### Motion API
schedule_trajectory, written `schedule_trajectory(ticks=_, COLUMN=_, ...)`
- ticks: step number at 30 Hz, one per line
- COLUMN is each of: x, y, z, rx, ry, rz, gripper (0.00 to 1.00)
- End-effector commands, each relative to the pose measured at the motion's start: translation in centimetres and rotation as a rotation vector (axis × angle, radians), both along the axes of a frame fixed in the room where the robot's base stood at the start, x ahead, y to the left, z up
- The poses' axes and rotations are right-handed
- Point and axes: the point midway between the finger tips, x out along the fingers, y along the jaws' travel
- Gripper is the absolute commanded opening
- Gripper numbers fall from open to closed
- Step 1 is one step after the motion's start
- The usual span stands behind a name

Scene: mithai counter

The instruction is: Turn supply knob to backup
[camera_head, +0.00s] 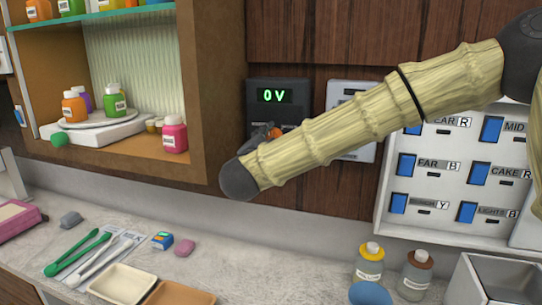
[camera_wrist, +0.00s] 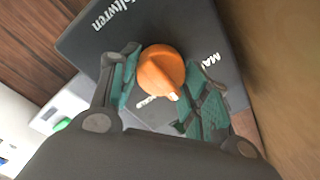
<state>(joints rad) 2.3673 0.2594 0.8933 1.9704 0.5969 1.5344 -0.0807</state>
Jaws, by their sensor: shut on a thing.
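A dark supply panel (camera_head: 262,88) on the wood wall has a lit green display (camera_head: 274,96) reading "0 V". Its orange knob (camera_wrist: 161,70) fills the middle of the wrist view, and a sliver of it (camera_head: 275,132) shows in the head view. My gripper (camera_wrist: 160,85) has a teal-padded finger on either side of the knob and is shut on it. The knob's pale pointer mark faces down and slightly right in the wrist view. A label starting "MA" (camera_wrist: 209,59) lies right of the knob. Another label below it is partly covered. My arm hides the panel's lower part in the head view.
A wooden shelf cabinet (camera_head: 210,90) with small bottles stands close left of the panel. A white switch panel (camera_head: 450,180) with blue switches is at right. The counter (camera_head: 220,235) below holds tongs, trays and jars.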

Motion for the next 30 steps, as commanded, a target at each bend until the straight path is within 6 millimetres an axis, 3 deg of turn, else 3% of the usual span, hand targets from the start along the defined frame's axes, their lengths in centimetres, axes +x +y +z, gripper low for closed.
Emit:
schedule_trajectory(ticks=1, x=-0.01, y=-0.04, z=-0.98, rx=0.034, ry=-0.010, rz=-0.001, gripper=0.23)
schedule_trajectory(ticks=30, x=0.03, y=0.01, z=-1.05, rx=0.708, ry=-0.227, rz=-0.001, gripper=0.23)
